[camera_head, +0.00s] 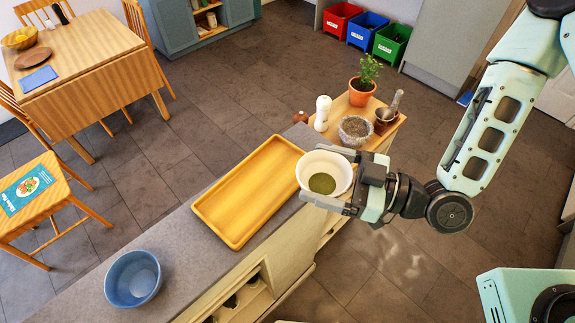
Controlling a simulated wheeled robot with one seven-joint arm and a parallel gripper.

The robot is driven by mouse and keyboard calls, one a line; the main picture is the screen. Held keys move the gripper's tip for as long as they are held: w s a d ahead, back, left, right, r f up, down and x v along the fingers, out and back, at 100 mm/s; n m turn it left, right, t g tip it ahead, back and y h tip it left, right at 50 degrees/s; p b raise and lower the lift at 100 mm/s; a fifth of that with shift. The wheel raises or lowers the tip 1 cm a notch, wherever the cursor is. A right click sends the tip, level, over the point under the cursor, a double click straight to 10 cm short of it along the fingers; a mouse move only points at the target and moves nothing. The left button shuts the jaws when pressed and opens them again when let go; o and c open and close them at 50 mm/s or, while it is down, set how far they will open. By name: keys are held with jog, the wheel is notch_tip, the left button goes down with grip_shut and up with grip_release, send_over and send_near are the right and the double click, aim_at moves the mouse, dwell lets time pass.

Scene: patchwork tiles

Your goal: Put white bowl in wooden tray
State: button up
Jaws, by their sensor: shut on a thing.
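My gripper (326,178) is shut on the white bowl (307,168), with one finger on its near side and the other at its far side. The bowl is upright and has something green in its bottom. It is at the right end of the wooden tray (228,231), overlapping the tray's right edge in the picture. I cannot tell its exact height above the counter. The tray is yellow-brown, rectangular and empty, and lies on the grey counter.
A blue bowl (133,278) stands on the counter (185,250) at the lower left. A wooden board (384,131) behind the bowl carries a potted plant (362,92), a white shaker (322,112), a stone bowl (355,130) and a mortar (386,121).

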aim_at(308, 177)
jog(key=shift+w+d+f+b, duration=0.1)
jog(key=shift+w+b, duration=0.15)
jog(key=shift+b, duration=0.05)
jog(key=shift+w+a+f+b, duration=0.1)
jog(key=shift+a+f+b, duration=0.15)
jog(key=shift+b, duration=0.35)
jog(key=a+b, duration=0.1)
jog(key=a+f+b, duration=0.1)
jog(key=b, duration=0.1)
jog(key=shift+w+f, duration=0.15)
jog(key=shift+f, duration=0.05)
jog(key=b, duration=0.1)
jog(key=a+b, duration=0.1)
jog(key=a+f+b, duration=0.1)
jog(key=b, duration=0.1)
jog(key=shift+w, duration=0.25)
jog(key=a, duration=0.1)
jog(key=a+f+p, duration=0.1)
jog(key=a, duration=0.1)
jog(key=w+a+p, duration=0.1)
jog(key=a, duration=0.1)
jog(key=shift+f, duration=0.35)
jog(key=a+f+p, duration=0.1)
jog(key=w+a+f+p, duration=0.1)
jog(key=a, duration=0.1)
jog(key=shift+a+f, duration=0.2)
jog(key=shift+a, duration=0.05)
jog(key=shift+a+f, duration=0.2)
jog(key=shift+f, duration=0.1)
jog(key=shift+f, duration=0.25)
